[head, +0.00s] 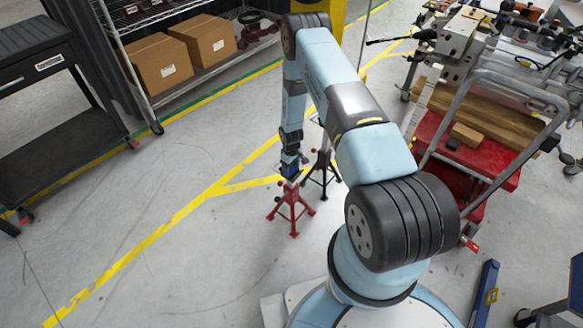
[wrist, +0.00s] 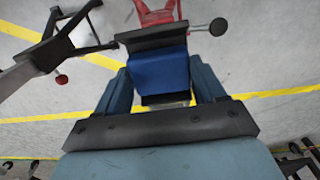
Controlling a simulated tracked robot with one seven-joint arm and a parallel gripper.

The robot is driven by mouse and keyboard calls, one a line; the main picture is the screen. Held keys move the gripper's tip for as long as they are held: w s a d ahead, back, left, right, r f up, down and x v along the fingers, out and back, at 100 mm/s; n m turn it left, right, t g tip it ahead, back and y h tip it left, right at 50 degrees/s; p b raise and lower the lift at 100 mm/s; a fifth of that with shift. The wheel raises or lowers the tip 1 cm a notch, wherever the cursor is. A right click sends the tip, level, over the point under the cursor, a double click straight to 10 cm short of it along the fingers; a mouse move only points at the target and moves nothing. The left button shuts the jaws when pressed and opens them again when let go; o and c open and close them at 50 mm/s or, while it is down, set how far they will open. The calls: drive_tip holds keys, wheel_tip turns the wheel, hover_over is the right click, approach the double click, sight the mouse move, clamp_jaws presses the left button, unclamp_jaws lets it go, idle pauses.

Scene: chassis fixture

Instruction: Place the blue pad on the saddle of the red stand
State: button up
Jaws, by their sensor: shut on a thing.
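The red stand (head: 290,210) stands upright on the floor near the middle of the head view. Part of its red frame (wrist: 157,12) shows at the top of the wrist view. My gripper (wrist: 162,66) is shut on the blue pad (wrist: 160,78), with one finger on each side of it. In the head view my gripper (head: 290,172) is right at the top of the red stand. A dark bar (wrist: 150,37) lies across the pad's far end and hides part of the stand. Whether the pad touches the saddle I cannot tell.
A black stand (head: 323,168) is close behind and right of the red one; it also shows at the left of the wrist view (wrist: 62,45). A red cart (head: 470,150) stands at right, a shelf with cardboard boxes (head: 160,73) behind.

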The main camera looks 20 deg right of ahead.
sight(291, 169)
drive_tip(key=o, duration=1.2)
drive_tip(key=shift+c, duration=0.2)
wheel_tip(291, 169, up, 12)
idle(0.4)
